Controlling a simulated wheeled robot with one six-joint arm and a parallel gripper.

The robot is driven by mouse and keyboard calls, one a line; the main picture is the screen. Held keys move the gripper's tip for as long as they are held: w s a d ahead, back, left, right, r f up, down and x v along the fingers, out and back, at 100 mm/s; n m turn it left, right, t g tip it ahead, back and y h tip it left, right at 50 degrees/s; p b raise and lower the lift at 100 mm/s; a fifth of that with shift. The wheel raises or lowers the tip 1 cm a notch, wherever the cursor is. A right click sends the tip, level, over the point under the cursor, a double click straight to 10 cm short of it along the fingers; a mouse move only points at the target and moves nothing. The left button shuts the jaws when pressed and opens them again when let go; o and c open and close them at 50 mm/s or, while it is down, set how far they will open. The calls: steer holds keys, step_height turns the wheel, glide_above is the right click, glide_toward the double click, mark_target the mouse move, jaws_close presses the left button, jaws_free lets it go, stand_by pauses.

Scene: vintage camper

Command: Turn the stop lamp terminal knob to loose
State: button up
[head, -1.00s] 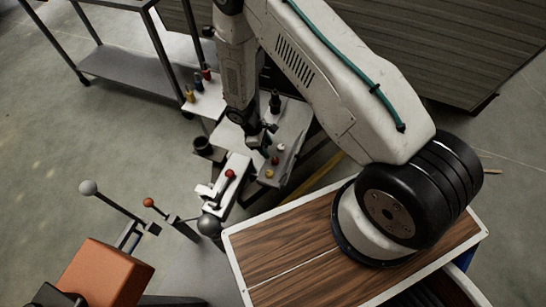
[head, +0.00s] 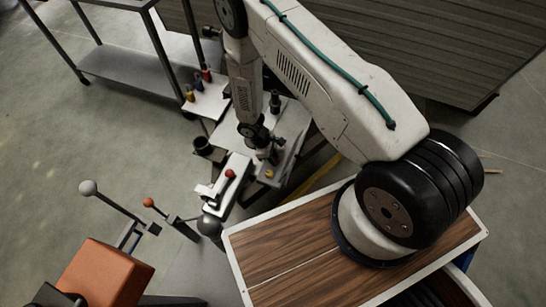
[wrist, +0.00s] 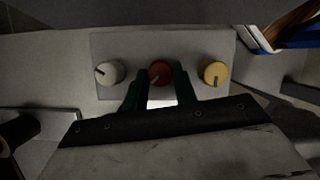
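In the wrist view a pale panel (wrist: 190,45) carries three round knobs in a row: a white knob (wrist: 109,72) at left, a red knob (wrist: 160,71) in the middle and a yellow knob (wrist: 215,73) at right. I cannot read any label, so I cannot tell which is the stop lamp terminal. My gripper (wrist: 161,76) has its two dark fingers on either side of the red knob. Whether they touch it is unclear. In the head view my gripper (head: 266,156) is low over the panel, and the yellow knob (head: 269,174) shows beside it.
Further left are a grey-knobbed lever (head: 88,187), an orange-knobbed lever (head: 149,202) and an orange box (head: 108,272). A shelf cart (head: 128,70) stands at the back left.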

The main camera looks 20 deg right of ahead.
steer(key=shift+n, duration=0.4)
steer(key=n, duration=0.1)
steer(key=n+t, duration=0.1)
steer(key=n, duration=0.1)
steer(key=shift+s+a+n+h, duration=0.1)
steer(key=shift+s+n+h, duration=0.1)
steer(key=shift+n+h, duration=0.15)
steer(key=shift+s+n+t, duration=0.1)
steer(key=shift+n+t, duration=1)
steer(key=shift+n, duration=1.05)
steer(key=o, duration=1)
steer(key=shift+c, duration=0.2)
steer(key=v, duration=0.8)
